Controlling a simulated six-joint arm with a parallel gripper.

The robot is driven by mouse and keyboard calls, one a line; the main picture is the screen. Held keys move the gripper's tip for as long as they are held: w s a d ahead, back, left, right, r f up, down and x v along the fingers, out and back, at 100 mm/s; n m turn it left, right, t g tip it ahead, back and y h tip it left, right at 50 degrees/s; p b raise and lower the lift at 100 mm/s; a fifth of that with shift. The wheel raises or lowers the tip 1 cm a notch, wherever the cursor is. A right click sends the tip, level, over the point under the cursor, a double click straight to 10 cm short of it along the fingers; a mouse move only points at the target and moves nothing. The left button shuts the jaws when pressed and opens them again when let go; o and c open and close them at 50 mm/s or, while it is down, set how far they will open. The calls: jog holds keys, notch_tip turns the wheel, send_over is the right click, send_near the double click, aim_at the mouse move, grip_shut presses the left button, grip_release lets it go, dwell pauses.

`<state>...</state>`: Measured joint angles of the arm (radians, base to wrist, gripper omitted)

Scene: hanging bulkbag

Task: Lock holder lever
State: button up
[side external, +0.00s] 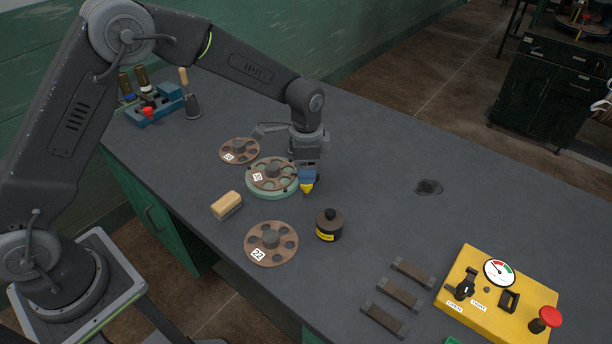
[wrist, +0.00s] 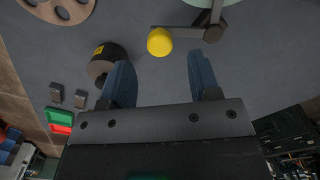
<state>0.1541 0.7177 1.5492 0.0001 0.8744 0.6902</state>
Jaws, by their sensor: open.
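The holder (side external: 258,191) is a pale green round base on the grey table, with a brown holed disc (side external: 272,171) on top. Its lever has a yellow knob (side external: 307,188), which also shows in the wrist view (wrist: 160,41) at the end of a dark lever arm (wrist: 188,32). The green edge of the holder is at the top of the wrist view. My gripper (side external: 308,176) is right of the holder, close above the knob. In the wrist view my gripper (wrist: 162,72) has its blue fingers apart and empty, with the knob just beyond and between the tips.
A black cylinder (side external: 329,226) with a yellow label stands near the knob. Loose discs (side external: 239,151) (side external: 284,253) lie behind and in front of the holder. A wooden block (side external: 227,204) is at left. Dark bars (side external: 398,292) and a yellow control box (side external: 485,315) lie right; table between is clear.

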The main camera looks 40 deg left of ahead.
notch_tip(320, 180, up, 10)
dwell(0.3)
jog(key=shift+f, duration=0.1)
jog(key=s+a+r+n+t, duration=0.1)
jog(key=s+a+r+n, duration=0.15)
jog(key=s+r, duration=0.4)
jog(key=s+a+r+n+t, duration=0.2)
jog(key=s+a+r, duration=0.1)
jog(key=s+r, duration=0.3)
jog(key=s+a+f+n+t, duration=0.1)
jog(key=s+n, duration=0.1)
jog(key=s, duration=0.5)
jog(key=s+a+n+t, duration=0.1)
jog(key=s+n, duration=0.2)
jog(key=s, duration=0.5)
jog(key=shift+s+f+t, duration=0.15)
jog(key=shift+f+t, duration=0.15)
jog(key=shift+f, duration=0.05)
